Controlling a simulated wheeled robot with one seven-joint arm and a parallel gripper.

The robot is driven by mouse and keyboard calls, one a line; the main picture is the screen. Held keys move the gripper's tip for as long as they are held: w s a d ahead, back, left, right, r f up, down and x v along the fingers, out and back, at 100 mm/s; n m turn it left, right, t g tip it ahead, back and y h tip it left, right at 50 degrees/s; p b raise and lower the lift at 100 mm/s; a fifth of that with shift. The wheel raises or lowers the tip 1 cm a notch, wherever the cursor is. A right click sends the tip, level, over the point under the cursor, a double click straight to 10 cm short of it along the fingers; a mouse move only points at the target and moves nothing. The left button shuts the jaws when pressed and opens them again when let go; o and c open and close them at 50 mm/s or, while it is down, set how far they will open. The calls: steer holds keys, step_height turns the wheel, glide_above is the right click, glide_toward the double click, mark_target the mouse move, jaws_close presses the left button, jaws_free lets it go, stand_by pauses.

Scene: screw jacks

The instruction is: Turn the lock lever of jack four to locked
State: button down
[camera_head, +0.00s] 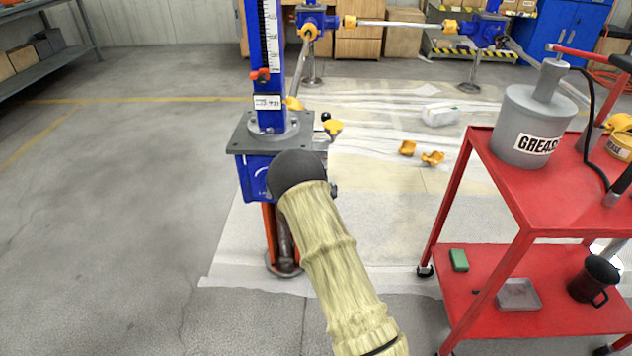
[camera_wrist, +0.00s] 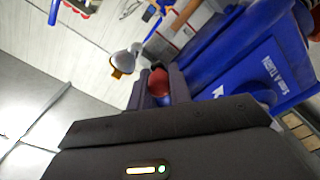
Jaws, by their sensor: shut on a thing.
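The near screw jack has a blue housing (camera_head: 256,176) under a grey top plate, with a tall blue scale column (camera_head: 268,55) above it. In the wrist view its blue housing (camera_wrist: 268,72) fills the right side, with a white arrow and lettering. My gripper (camera_wrist: 160,88) is shut on the red knob (camera_wrist: 158,80) of the lock lever, close beside the housing. The rest of the lever is hidden between the fingers. In the head view my sleeved arm covers the gripper and the lever, and I cannot tell the lever's position.
A red cart (camera_head: 535,185) with a grey grease can (camera_head: 535,125) stands at the right. Two yellow caps (camera_head: 432,158) lie on the sheeted floor behind. Another blue jack (camera_head: 316,22) stands farther back, with a shaft (camera_head: 395,23) running right. The floor at left is clear.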

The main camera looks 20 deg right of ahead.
steer(key=shift+d+r+n+p, duration=0.2)
steer(key=shift+r+n+p, duration=0.3)
steer(key=shift+r+n, duration=0.45)
steer(key=shift+d+r+n+p, duration=0.15)
steer(key=shift+r+n+p, duration=0.3)
steer(key=shift+r+n, duration=0.5)
steer(key=shift+f, duration=0.1)
steer(key=c, duration=1.3)
jaws_free()
steer(key=shift+c, duration=0.2)
steer(key=shift+o, duration=0.2)
steer(key=shift+s+a+f, duration=0.1)
steer(key=p+v, duration=0.2)
steer(key=v, duration=1.5)
steer(key=shift+s, duration=0.15)
